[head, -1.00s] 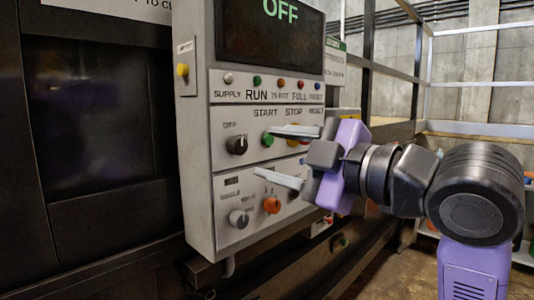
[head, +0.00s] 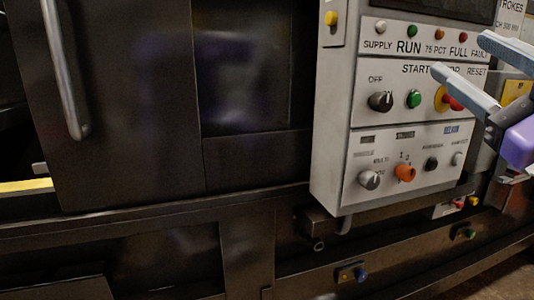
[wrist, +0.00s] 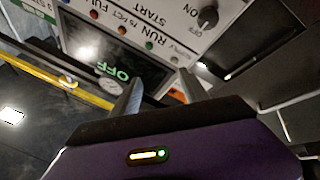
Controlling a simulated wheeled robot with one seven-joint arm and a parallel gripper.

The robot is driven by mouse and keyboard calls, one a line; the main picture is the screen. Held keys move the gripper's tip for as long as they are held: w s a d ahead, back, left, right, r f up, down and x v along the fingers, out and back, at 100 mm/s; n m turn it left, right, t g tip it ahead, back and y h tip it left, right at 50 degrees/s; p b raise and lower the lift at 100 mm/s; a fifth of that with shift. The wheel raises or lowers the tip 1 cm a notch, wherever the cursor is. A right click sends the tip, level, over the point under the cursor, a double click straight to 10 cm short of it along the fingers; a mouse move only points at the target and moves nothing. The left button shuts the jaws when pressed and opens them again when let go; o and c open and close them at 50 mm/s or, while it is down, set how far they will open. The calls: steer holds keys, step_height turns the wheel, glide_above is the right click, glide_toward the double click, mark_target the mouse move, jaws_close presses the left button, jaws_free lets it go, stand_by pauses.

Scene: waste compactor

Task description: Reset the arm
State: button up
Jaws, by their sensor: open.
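My gripper (head: 462,56) is at the right edge of the head view, with its two pale fingers spread apart and nothing between them. The fingers overlap the right part of the control panel (head: 335,150) in the picture; whether they touch it I cannot tell. The rest of my arm is out of the head view except for a piece of the purple hand. In the wrist view my gripper (wrist: 160,82) is open and empty, facing the panel's display (wrist: 115,65), which reads OFF and appears upside down.
The panel carries a black selector knob (head: 381,101), a green start button (head: 414,98), a red stop button (head: 452,101) and an orange knob (head: 405,172). A dark machine door with a metal handle (head: 66,80) stands at left. Dark beams run below.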

steer(key=s+d+f+m+h, duration=0.1)
steer(key=s+f+m+h, duration=0.3)
steer(key=f, duration=0.5)
steer(key=s+d+f+m+h, duration=0.1)
steer(key=f+m+h, duration=0.2)
steer(key=f+m, duration=0.45)
steer(key=s+d+f+m+h, duration=0.2)
steer(key=s+f+m+h, duration=0.15)
steer(key=f, duration=0.65)
steer(key=s+a+f+n+g+y, duration=0.2)
steer(key=s+a+f+g, duration=0.1)
steer(key=s+f, duration=0.9)
steer(key=s+a+f+n+g+y, duration=0.1)
steer(key=s+a+f+g, duration=0.3)
steer(key=s+f, duration=0.8)
steer(key=shift+s+a+f+n+y, duration=0.15)
steer(key=shift+s+a+n+y, duration=0.25)
steer(key=shift+s+a+y, duration=0.65)
steer(key=shift+w+a+h, duration=0.2)
steer(key=shift+w+h, duration=0.05)
steer(key=shift+h, duration=0.05)
